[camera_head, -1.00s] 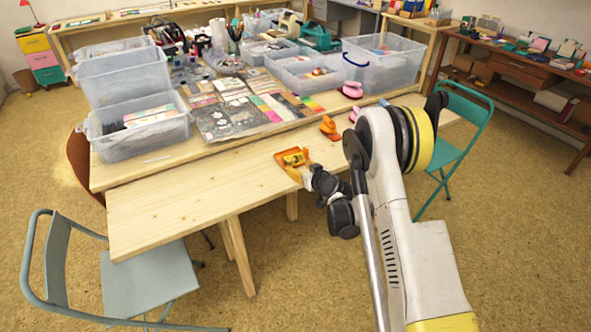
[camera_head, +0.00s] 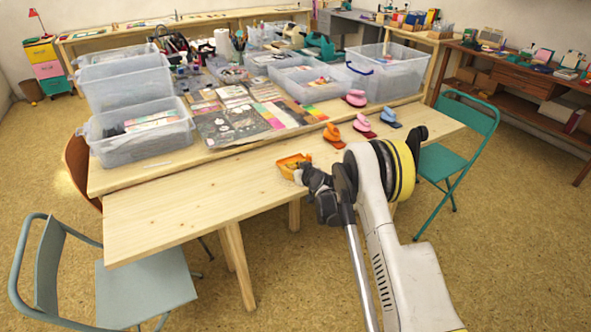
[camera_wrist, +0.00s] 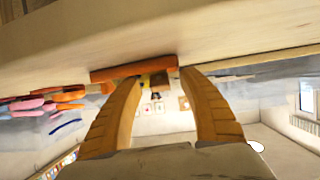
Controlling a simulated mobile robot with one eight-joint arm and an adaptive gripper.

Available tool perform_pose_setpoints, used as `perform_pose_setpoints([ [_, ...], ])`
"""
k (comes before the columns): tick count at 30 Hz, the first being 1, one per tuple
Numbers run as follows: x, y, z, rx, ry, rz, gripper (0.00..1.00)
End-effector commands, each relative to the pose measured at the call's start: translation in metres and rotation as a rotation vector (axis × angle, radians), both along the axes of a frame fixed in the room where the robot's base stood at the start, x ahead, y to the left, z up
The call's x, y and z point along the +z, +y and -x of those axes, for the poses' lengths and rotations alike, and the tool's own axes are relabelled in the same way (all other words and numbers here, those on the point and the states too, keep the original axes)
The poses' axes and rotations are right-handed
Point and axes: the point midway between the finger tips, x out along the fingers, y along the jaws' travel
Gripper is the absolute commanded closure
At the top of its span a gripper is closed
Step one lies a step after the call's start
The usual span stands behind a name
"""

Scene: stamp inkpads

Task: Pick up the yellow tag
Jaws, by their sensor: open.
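An orange tray-like piece (camera_head: 282,166) lies on the light wooden table, just beyond my gripper in the head view. In the wrist view its edge shows as an orange slab (camera_wrist: 125,71) against the table, across the fingertips. My gripper (camera_wrist: 162,82) is open, its two orange-yellow fingers spread on either side with a gap between them. In the head view my gripper (camera_head: 296,170) is low at the tray's near side. I cannot make out the yellow tag clearly; a small yellow and dark patch shows between the fingers in the wrist view, too small to identify.
Several stamp-like pieces on pads stand to the right, among them an orange one (camera_head: 333,135) and a pink one (camera_head: 362,125). Sample sheets (camera_head: 232,125) and clear plastic bins (camera_head: 140,130) lie behind. The table's left part (camera_head: 170,210) is bare.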

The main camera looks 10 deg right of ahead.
Motion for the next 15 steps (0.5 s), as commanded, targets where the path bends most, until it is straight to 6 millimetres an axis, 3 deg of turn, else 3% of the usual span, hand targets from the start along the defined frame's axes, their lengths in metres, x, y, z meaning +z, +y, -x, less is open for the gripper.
perform_pose_setpoints([
  [2,0.0004,0.0,0.0002,0.0,0.0,0.0,0.56],
  [5,0.0003,0.0,0.0002,0.0,0.0,0.0,0.86],
  [6,0.0003,0.0,0.0002,0.0,0.0,0.0,0.9],
  [15,0.0003,0.0,0.0003,0.0,0.0,0.0,0.93],
])
